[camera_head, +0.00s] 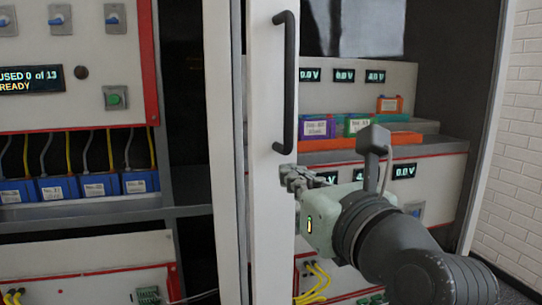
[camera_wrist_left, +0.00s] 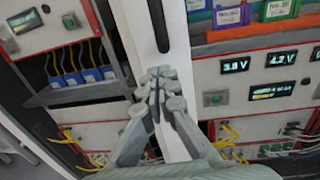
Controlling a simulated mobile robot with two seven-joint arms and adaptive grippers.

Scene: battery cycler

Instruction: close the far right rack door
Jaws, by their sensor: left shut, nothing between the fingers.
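The white rack door (camera_head: 270,225) stands partly open, seen nearly edge-on, with a long black vertical handle (camera_head: 286,80) on its upper part. The lit rack interior shows to its right. My left gripper (camera_head: 290,178) is shut and empty, with its fingertips at the door's edge below the handle. In the left wrist view the closed fingertips (camera_wrist_left: 165,82) lie over the white door strip (camera_wrist_left: 135,45), just below the handle's lower end (camera_wrist_left: 159,35). I cannot tell whether they touch the door. My right gripper is not in view.
Purple (camera_head: 315,128), green and orange battery packs sit on the rack's shelf among voltage displays. Blue batteries (camera_head: 97,186) with cables stand in the left bay, below a control panel (camera_head: 60,100). A white brick wall (camera_head: 515,130) is at the far right.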

